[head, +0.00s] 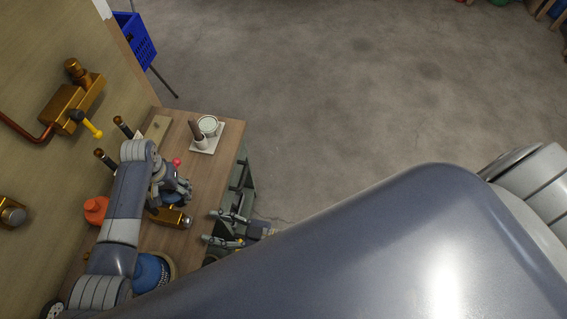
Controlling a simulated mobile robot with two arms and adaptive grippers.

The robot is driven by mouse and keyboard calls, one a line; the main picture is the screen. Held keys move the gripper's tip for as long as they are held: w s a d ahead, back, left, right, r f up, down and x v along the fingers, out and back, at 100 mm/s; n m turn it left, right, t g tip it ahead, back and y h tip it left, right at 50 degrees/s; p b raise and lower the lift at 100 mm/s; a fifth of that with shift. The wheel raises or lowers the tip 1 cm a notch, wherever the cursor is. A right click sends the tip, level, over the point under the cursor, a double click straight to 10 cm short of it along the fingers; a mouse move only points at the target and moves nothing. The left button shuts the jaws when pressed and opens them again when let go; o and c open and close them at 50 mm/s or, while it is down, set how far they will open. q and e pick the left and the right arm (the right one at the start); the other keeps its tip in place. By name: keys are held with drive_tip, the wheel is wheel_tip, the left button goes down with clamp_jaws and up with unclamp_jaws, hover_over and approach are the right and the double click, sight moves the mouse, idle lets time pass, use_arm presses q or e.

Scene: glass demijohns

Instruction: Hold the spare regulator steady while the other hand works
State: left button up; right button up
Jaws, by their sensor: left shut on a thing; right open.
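A brass block, which looks like the spare regulator (174,216), is low over or on the wooden bench (222,135). My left gripper (172,203) is shut on it from above and hides part of it; I cannot tell whether it touches the bench. My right gripper (208,227) is open and empty at the bench's right edge, fingers pointing left, apart from the brass block. Another brass regulator (70,105) with a yellow-tipped handle (93,129) is mounted on the wall panel, with a copper pipe (22,131).
A white tray (214,144) with a white tub (208,125) and a small cup stands at the bench's far end. An orange container (95,210) and a blue object (150,271) stand near my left arm. A blue crate (135,38) is beyond.

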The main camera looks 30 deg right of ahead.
drive_tip(key=s+d+f+n+h, duration=0.3)
drive_tip(key=d+f+n, duration=0.3)
drive_tip(key=d+f, duration=0.2)
drive_tip(key=s+d+f+n+g+h, duration=0.1)
drive_tip(key=s+d+f+n+h, duration=0.3)
drive_tip(key=d+f+n+h, duration=0.2)
drive_tip(key=shift+d+f+h, duration=0.3)
drive_tip(key=shift+d+f, duration=1.05)
drive_tip(key=shift+d, duration=0.3)
drive_tip(key=shift+c, duration=0.2)
drive_tip(key=m+t+y, duration=0.1)
drive_tip(key=m+y, duration=0.7)
drive_tip(key=y, duration=0.2)
approach(190, 222)
drive_tip(key=x, duration=0.8)
drive_tip(key=shift+w+a, duration=0.1)
drive_tip(key=shift+a, duration=0.1)
